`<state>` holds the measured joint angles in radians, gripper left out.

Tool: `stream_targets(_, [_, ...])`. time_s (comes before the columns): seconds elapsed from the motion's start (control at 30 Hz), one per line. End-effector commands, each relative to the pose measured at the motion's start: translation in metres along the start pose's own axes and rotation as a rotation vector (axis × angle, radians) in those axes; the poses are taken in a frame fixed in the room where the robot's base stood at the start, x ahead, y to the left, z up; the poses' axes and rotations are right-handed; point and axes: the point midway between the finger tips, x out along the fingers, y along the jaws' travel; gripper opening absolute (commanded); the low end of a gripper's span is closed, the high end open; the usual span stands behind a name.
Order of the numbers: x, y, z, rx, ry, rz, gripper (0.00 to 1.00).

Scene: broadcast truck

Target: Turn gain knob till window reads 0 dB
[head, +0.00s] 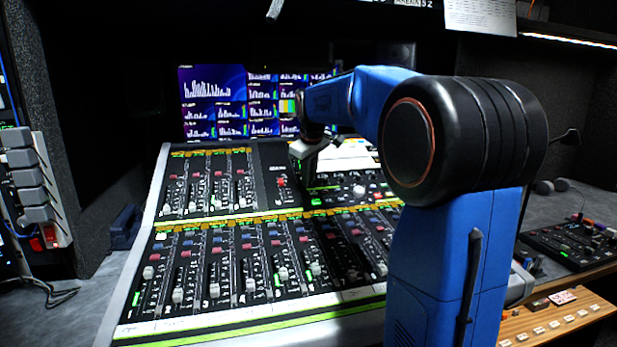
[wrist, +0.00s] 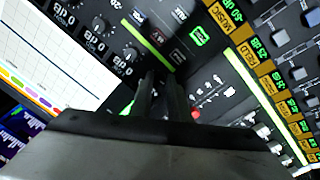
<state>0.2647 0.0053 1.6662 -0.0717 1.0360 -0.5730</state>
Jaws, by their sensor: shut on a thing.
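My gripper (head: 311,165) is over the upper right part of the mixing console (head: 152,202). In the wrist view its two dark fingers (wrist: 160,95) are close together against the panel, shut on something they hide. I take that to be the gain knob, but its pointer cannot be seen. A row of small dark knobs (wrist: 131,52) with printed dB labels lies just up and left of the fingers. Green dB readouts (wrist: 254,42) on orange strips run along the right of the wrist view. I cannot tell which window belongs to the held knob.
A lit green button (wrist: 200,36) and a red one (wrist: 196,115) lie near the fingers. A white screen (wrist: 55,60) is at left. Channel faders (head: 214,290) fill the console front. Monitors (head: 212,84) stand behind, and a smaller panel (head: 580,245) is at right.

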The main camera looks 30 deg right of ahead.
Motion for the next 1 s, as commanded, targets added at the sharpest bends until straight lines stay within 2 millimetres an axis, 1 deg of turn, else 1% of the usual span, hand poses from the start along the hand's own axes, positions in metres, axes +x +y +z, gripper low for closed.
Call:
stream_targets(0.2, [-0.0005,0.0004,0.0002,-0.142,0.01,0.002,0.0])
stream_targets(0.4, [-0.0005,0.0003,0.0004,-0.225,0.015,0.002,0.0])
stream_targets(0.63, [-0.0004,0.0002,0.0005,-0.266,0.018,0.001,0.0])
stream_targets(1.0, [-0.0005,0.0002,0.0005,-0.271,0.019,0.002,0.0])
